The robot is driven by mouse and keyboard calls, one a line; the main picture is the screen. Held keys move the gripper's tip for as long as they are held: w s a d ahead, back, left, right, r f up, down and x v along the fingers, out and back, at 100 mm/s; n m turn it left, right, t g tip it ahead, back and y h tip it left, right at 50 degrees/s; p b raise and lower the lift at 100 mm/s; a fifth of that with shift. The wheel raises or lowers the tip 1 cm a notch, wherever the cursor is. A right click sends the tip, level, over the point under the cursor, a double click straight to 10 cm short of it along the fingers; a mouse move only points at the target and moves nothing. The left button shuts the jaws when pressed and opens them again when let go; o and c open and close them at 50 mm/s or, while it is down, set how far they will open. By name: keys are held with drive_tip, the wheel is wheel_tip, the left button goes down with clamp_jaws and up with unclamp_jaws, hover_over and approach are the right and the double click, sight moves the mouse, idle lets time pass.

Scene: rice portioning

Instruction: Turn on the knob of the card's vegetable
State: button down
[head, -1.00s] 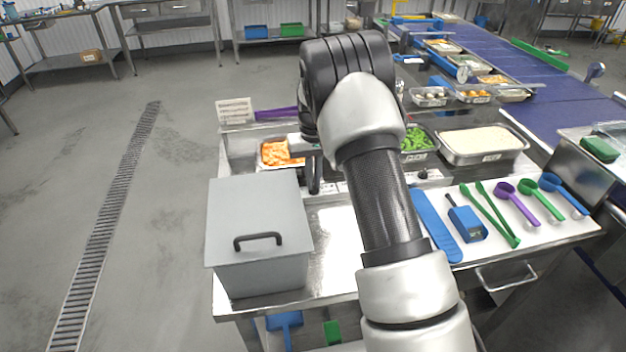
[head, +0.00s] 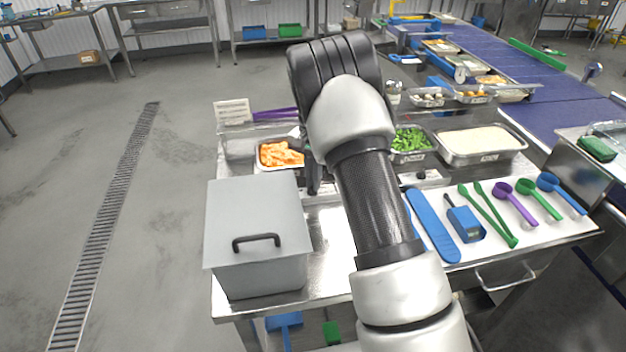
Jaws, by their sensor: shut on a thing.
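The card (head: 233,112) stands at the back left corner of the counter; its print is too small to read. Orange vegetable pieces (head: 280,156) lie in a pan at the left, and green vegetable pieces (head: 409,140) lie in a pan right of my arm. A dark knob (head: 421,175) shows on the front strip below the green pan. My gripper (head: 314,182) points down at the front strip, just right of the orange pan. It is shut on what looks like a knob there, which the gripper and arm mostly hide.
A grey lidded box (head: 257,225) stands at the counter's front left. A wide pan of rice (head: 482,142) is at the right. A blue paddle (head: 433,225), a blue handheld device (head: 466,224), green tongs (head: 489,214) and several scoops lie along the front right.

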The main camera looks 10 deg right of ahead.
drive_tip(key=shift+m, duration=0.3)
drive_tip(key=c, duration=1.9)
unclamp_jaws()
drive_tip(key=shift+r, duration=0.1)
wheel_tip(320, 180, up, 17)
drive_tip(key=shift+r+p, duration=0.15)
drive_tip(key=shift+p, duration=0.2)
